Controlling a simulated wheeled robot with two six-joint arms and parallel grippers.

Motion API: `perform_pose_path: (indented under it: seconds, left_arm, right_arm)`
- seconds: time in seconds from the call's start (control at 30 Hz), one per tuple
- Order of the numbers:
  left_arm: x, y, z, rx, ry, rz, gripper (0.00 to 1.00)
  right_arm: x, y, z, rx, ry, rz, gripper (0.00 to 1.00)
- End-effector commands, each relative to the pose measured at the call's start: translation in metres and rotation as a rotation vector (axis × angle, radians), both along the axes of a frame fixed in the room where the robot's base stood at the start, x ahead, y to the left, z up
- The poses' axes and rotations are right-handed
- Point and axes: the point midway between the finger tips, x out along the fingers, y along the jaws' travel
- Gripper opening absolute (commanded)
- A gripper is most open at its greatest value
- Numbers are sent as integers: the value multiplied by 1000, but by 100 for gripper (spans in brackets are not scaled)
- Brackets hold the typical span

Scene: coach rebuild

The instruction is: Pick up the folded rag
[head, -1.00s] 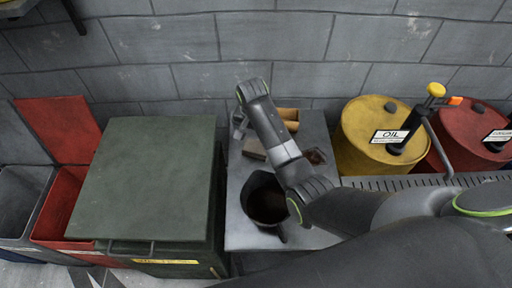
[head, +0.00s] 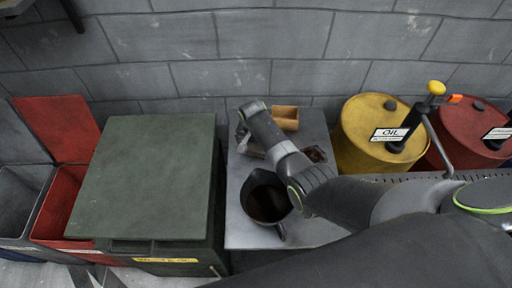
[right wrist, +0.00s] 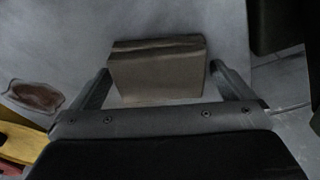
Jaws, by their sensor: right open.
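The folded rag (right wrist: 157,70) is a flat, grey-brown folded piece lying on the grey bench top. In the right wrist view it sits between the two spread fingers of my open right gripper (right wrist: 163,82), with its far edge beyond the fingertips. In the head view only part of the rag (head: 254,152) shows beside my right wrist, which hides the rest. My right gripper (head: 241,138) points down at the rag there, empty. I cannot tell the exact height of the fingers. My left gripper is not in view.
A dark pan (head: 267,203) stands on the bench (head: 240,232) in front of the rag. A tan open box (head: 286,117) is behind it, and a brown stain (right wrist: 38,96) lies to one side. A green chest (head: 150,185) is left, a yellow oil drum (head: 360,150) right.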

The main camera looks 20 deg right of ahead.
Motion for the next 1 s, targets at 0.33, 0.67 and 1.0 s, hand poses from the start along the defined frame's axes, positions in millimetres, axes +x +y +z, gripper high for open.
perform_pose_path:
  seconds: [0.33,0.67,1.0]
  left_arm:
    - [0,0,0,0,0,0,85]
    - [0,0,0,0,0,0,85]
    - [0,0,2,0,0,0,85]
  right_arm:
    - [1,0,-4,0,-1,-1,97]
    - [1,0,-3,0,-1,0,63]
    - [2,0,11,1,-3,-1,63]
